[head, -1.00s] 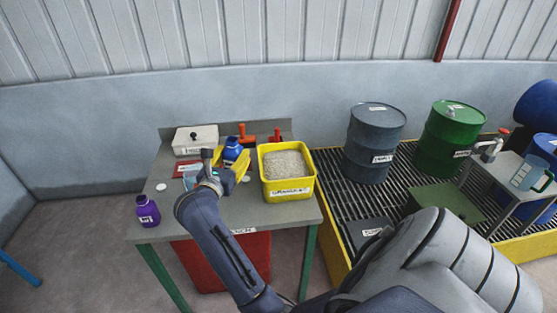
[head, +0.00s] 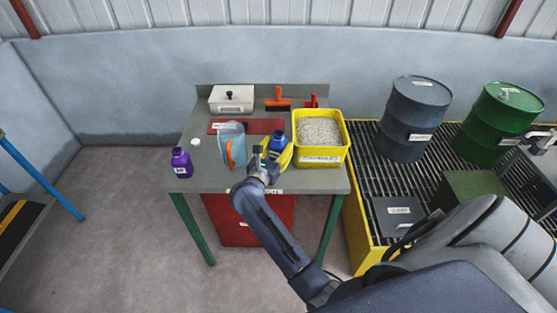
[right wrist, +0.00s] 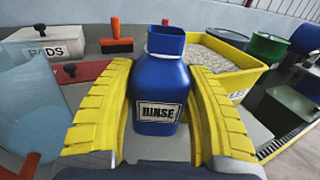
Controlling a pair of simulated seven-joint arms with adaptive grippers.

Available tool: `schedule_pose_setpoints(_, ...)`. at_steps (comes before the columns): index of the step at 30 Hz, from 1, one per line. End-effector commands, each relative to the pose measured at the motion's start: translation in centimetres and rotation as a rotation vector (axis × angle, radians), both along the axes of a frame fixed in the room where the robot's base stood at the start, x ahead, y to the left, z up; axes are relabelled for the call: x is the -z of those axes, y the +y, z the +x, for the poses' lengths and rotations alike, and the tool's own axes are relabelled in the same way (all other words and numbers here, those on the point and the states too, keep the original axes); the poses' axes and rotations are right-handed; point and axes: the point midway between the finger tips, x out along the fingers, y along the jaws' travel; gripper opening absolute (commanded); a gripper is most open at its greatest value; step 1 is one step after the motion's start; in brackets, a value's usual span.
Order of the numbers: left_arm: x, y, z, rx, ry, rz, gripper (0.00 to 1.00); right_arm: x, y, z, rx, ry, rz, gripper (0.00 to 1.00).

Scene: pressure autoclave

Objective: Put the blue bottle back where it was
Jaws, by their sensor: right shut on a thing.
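The blue bottle (head: 277,140), labelled RINSE, is upright at the front of the grey table, just left of the yellow bin. It also shows in the right wrist view (right wrist: 158,88), with an open-looking top. My right gripper (head: 274,156) is shut on it, with one yellow finger pad on each side (right wrist: 155,110). My left gripper is not in view.
The yellow bin (head: 320,158) of granules stands close right of the bottle. A clear jug (head: 232,145) with an orange handle is close left. A purple bottle (head: 181,163) stands at the left edge.

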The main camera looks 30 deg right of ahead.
Motion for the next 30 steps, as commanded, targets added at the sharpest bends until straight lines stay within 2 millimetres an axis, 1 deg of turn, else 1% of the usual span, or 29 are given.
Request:
schedule_pose_setpoints(1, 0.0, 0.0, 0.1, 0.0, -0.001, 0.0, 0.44, 0.8, 0.0, 0.0, -0.001, 0.003, -0.002, 0.1)
schedule_pose_setpoints(3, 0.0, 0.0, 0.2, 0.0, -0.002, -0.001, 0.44, 1.5, 0.0, 0.0, -0.001, 0.002, -0.003, 0.1)
schedule_pose_setpoints(11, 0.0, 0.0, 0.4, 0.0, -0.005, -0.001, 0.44, 2.8, 0.0, 0.0, 0.0, -0.001, -0.001, 0.1)
schedule_pose_setpoints(16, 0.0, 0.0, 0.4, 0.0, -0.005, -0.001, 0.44, 4.9, 0.0, 0.0, 0.0, 0.002, -0.002, 0.1)
schedule_pose_setpoints(20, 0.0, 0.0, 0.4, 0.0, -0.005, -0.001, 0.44, 6.0, 0.0, 0.0, 0.0, 0.001, -0.001, 0.1)
schedule_pose_setpoints(23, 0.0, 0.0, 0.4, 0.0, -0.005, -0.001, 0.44, 6.3, 0.0, 0.0, 0.0, -0.001, -0.001, 0.1)
schedule_pose_setpoints(30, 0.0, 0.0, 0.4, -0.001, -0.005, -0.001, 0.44, 6.4, 0.0, 0.0, 0.0, -0.001, 0.0, 0.1)
